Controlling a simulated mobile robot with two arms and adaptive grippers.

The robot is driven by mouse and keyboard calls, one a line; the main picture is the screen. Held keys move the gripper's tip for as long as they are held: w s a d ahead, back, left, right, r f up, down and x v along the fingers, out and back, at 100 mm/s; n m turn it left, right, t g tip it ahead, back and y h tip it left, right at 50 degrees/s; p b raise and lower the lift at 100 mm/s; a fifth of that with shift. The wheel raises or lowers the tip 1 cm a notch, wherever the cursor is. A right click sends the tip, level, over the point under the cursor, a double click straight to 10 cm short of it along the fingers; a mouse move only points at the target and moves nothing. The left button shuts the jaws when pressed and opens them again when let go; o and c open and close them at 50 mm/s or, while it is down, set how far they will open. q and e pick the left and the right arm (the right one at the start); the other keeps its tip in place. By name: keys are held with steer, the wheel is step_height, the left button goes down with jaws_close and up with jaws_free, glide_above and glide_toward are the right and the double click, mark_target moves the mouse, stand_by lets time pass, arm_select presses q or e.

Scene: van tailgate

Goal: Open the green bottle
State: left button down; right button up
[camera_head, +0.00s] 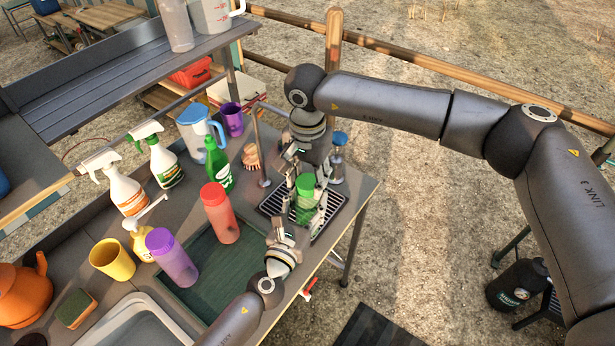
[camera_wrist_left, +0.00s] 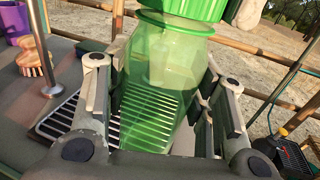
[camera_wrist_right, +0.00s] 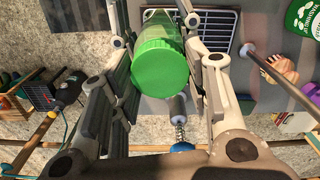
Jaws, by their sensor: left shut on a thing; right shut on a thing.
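The green bottle (camera_head: 305,206) is a clear green bottle with a green lid (camera_head: 305,183), upright over the metal drain grate at the counter's right end. My left gripper (camera_head: 303,221) is shut on its body from the front; the left wrist view shows the see-through body (camera_wrist_left: 155,95) between the fingers. My right gripper (camera_head: 305,172) comes from above and behind and is shut at the lid. In the right wrist view the lid (camera_wrist_right: 160,68) sits between the fingers. Whether the lid is loose cannot be told.
A red bottle (camera_head: 221,214) and a purple bottle (camera_head: 171,259) stand on the green mat (camera_head: 213,278) to the left. A green dish soap bottle (camera_head: 217,168), a brush (camera_head: 251,156), a faucet post (camera_head: 261,150) and a blue-topped item (camera_head: 338,157) stand near. A drain grate (camera_head: 335,221) lies below.

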mark_target(307, 181)
steer(key=shift+n, duration=0.3)
steer(key=shift+w+r, duration=0.1)
steer(key=shift+r, duration=0.1)
stand_by(0.3)
steer(key=shift+r, duration=0.9)
steer(key=shift+r, duration=0.1)
steer(key=shift+r, duration=1.95)
arm_select(q)
steer(key=c, duration=0.6)
jaws_free()
steer(key=shift+o, duration=0.2)
